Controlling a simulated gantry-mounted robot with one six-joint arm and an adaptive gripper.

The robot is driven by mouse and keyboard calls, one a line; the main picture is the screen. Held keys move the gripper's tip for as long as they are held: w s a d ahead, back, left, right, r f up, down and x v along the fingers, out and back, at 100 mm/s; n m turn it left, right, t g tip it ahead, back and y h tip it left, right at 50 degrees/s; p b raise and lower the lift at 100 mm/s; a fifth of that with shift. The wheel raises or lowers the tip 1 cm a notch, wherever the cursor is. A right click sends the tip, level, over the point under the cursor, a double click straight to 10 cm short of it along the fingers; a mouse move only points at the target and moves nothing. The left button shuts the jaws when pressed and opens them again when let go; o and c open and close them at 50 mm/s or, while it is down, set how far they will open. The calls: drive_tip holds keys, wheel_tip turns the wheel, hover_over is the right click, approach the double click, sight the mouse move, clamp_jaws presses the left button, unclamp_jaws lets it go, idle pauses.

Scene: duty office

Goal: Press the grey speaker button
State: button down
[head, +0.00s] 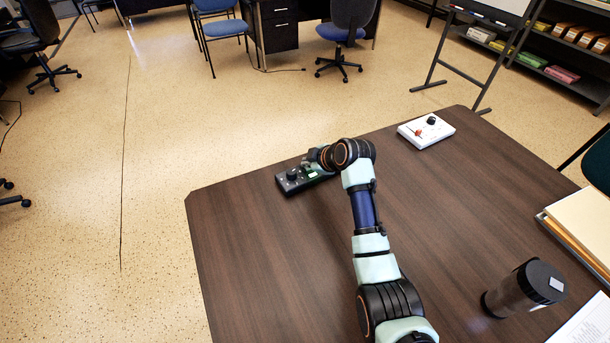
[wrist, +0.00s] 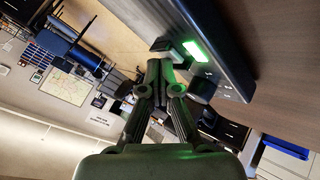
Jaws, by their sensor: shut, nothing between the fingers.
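A dark control box (head: 292,187) lies near the far left edge of the brown table. It has a black knob (head: 292,175) on top, and part of it is hidden behind my gripper. In the wrist view the box (wrist: 222,45) shows a glowing green button or light (wrist: 193,50), a dark knob (wrist: 202,90) and small pale markings. I cannot make out which part is the grey speaker button. My gripper (wrist: 160,68) is shut and empty, with its fingertips close to the box's control face. I cannot tell whether they touch it.
A white box (head: 427,130) with a red lever and black knob lies at the table's far edge. A dark cylinder (head: 525,288) and folders (head: 580,230) are at the right. The table's left part (head: 240,260) is clear.

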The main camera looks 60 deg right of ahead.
drive_tip(key=shift+r+p, duration=0.7)
drive_tip(key=shift+r, duration=0.1)
wheel_tip(320, 180, up, 6)
drive_tip(key=p, duration=0.6)
drive_tip(key=shift+a, duration=0.1)
